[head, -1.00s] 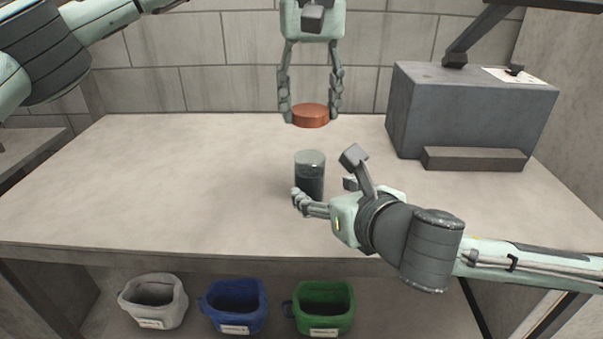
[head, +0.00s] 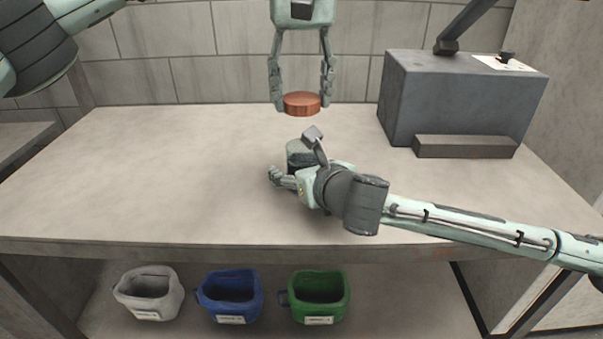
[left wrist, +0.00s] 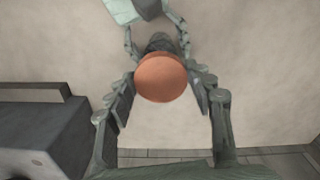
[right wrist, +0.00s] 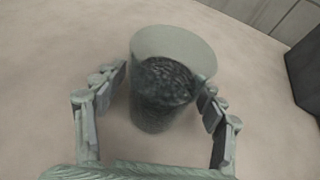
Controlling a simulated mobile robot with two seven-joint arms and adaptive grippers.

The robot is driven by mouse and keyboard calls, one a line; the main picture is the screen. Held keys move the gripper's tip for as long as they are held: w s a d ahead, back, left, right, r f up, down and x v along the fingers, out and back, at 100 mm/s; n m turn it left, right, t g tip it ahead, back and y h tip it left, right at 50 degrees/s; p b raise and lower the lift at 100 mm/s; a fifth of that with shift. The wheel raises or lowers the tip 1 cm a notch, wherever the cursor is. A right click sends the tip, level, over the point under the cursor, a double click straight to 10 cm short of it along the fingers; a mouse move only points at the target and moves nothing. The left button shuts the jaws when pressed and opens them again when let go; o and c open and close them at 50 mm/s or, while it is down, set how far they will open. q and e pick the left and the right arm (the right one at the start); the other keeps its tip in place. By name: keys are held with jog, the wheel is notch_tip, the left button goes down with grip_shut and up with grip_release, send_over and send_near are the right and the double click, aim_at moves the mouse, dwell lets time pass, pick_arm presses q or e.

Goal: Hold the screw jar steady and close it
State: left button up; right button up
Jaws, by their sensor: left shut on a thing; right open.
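My left gripper (head: 301,92) is shut on the red-brown round lid (head: 301,104) and holds it in the air behind and above the jar. The lid also shows in the left wrist view (left wrist: 160,78). The screw jar (head: 297,152) is a clear, lidless cylinder with dark contents, standing upright on the table. It fills the middle of the right wrist view (right wrist: 166,85). My right gripper (head: 294,158) is open, with its fingers on either side of the jar. One finger appears close to the jar's wall; touch cannot be told. The arm hides the jar's lower part in the head view.
A large dark grey box (head: 450,95) with a low ledge (head: 463,147) stands at the table's back right. White (head: 149,295), blue (head: 232,295) and green (head: 319,297) bins sit below the front edge. The table's left side (head: 130,180) is clear.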

jog(key=shift+x, duration=1.05)
jog(key=shift+c, duration=0.6)
grip_shut()
